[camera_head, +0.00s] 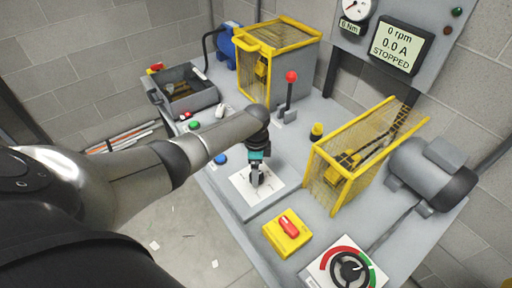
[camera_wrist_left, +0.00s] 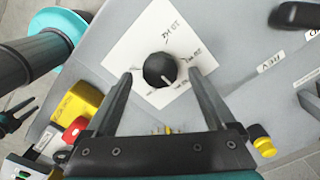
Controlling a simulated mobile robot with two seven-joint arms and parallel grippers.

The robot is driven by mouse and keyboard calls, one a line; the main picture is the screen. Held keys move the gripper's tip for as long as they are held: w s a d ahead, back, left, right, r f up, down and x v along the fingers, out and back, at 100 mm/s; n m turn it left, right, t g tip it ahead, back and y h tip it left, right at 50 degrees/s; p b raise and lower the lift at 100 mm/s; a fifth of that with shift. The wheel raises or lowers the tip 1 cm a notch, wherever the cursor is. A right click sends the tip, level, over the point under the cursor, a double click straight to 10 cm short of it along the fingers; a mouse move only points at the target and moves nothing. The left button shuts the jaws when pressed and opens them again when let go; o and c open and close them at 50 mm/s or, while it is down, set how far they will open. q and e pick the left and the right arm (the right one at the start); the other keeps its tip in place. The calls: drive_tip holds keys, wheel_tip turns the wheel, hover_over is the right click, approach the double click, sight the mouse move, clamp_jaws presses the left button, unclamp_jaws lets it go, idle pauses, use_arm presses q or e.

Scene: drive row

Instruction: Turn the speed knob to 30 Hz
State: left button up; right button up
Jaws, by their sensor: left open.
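The speed knob (camera_wrist_left: 159,70) is a round black knob with a white pointer line on a white plate (camera_head: 243,198) on the bench. In the left wrist view the pointer points down and slightly right in the picture. Hand-lettered Hz marks surround it; the larger one above looks like 30 Hz upside down, the smaller ones are hard to read. My left gripper (camera_wrist_left: 161,75) is open, one finger on each side of the knob with gaps. In the head view my left gripper (camera_head: 256,183) hides the knob. A dark pronged part (camera_wrist_left: 18,117), possibly my right gripper, shows at the left wrist view's edge.
A yellow guard (camera_head: 355,155), motor (camera_head: 432,173) and red-knobbed lever (camera_head: 289,95) are behind. The display (camera_head: 390,45) reads 0 rpm, 0.0 A, STOPPED.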

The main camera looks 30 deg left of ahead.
use_arm(q)
wheel_tip(320, 180, up, 13)
drive_tip(key=p, duration=0.2)
idle(0.6)
